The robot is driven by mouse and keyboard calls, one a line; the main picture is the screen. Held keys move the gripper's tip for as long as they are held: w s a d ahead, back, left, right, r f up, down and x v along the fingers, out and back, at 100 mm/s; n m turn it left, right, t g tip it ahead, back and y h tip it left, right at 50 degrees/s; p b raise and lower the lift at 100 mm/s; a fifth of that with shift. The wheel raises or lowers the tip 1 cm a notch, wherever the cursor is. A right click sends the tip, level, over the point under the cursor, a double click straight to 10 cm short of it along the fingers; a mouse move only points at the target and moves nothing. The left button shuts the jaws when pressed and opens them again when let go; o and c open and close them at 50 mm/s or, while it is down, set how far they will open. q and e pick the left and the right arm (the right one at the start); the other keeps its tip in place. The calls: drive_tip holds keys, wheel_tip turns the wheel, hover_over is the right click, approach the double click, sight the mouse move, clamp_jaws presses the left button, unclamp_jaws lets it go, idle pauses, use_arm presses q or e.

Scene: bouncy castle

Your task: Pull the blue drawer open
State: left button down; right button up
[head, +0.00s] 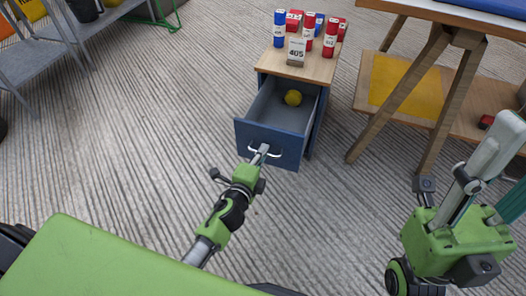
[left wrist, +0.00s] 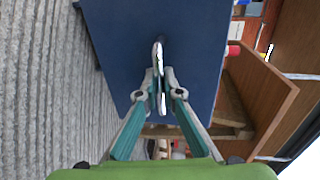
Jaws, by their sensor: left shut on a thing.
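The blue drawer (head: 267,139) stands pulled out of a small cabinet with a wooden top (head: 318,66), and its grey inside shows. My left gripper (head: 262,151) is shut on the handle; in the left wrist view the gripper (left wrist: 161,88) closes around the handle (left wrist: 158,56) against the blue front. My right gripper (head: 465,187) is at the right edge of the head view, away from the drawer; its fingers overlap, so its opening is unclear.
Red and blue cans (head: 308,32) and a card marked 405 (head: 296,50) stand on the cabinet top. A wooden table with a low shelf (head: 464,121) stands close on the right. Grey metal shelving (head: 42,58) is at the upper left. The ribbed floor left of the drawer is clear.

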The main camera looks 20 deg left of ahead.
use_arm(q)
drive_tip(key=c, duration=2.5)
unclamp_jaws()
drive_tip(key=v, duration=1.2)
